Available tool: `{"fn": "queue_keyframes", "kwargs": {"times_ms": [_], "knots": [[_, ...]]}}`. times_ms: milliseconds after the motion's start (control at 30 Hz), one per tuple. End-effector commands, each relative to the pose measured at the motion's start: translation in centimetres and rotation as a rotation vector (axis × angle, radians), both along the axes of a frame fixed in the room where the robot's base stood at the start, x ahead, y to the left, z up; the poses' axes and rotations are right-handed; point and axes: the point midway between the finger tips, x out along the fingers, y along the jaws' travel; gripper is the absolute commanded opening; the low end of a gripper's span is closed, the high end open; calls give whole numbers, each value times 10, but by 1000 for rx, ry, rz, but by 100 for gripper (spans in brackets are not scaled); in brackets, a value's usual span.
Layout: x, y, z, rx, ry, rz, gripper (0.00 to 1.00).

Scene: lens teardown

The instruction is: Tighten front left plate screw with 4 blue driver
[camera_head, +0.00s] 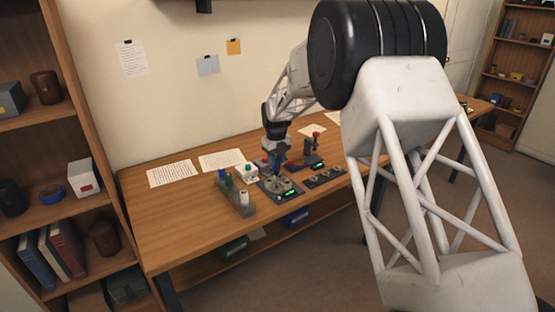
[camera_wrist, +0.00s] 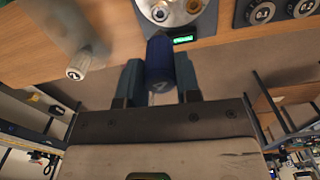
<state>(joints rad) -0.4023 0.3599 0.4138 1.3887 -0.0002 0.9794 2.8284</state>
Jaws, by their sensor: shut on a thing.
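My gripper (camera_wrist: 159,80) is shut on the dark blue driver (camera_wrist: 158,62), with one finger on each side of its handle. A pale numeral, too blurred to read surely, shows on the handle end. The grey lens fixture (camera_wrist: 205,22) lies just beyond the driver in the wrist view, with a round metal part (camera_wrist: 175,10) and a lit green display (camera_wrist: 183,40). In the head view the same fixture (camera_head: 281,187) sits on the table below my gripper (camera_head: 274,162). The driver's tip and the front left plate screw are hidden, so contact cannot be told.
A grey driver rack (camera_head: 238,207) left of the fixture holds blue, green and white-handled drivers. A red-topped stand (camera_head: 312,155) and round numbered pieces (camera_head: 323,178) are to the right.

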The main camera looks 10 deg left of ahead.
Motion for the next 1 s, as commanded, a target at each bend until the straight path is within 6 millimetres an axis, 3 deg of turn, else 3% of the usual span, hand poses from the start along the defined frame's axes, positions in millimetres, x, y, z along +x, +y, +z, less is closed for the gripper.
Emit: {"fn": "queue_keyframes", "kwargs": {"times_ms": [367, 1000], "knots": [[0, 0, -2, 0, 0, 99, 10], [0, 0, -13, -1, 1, 577, 10]]}}
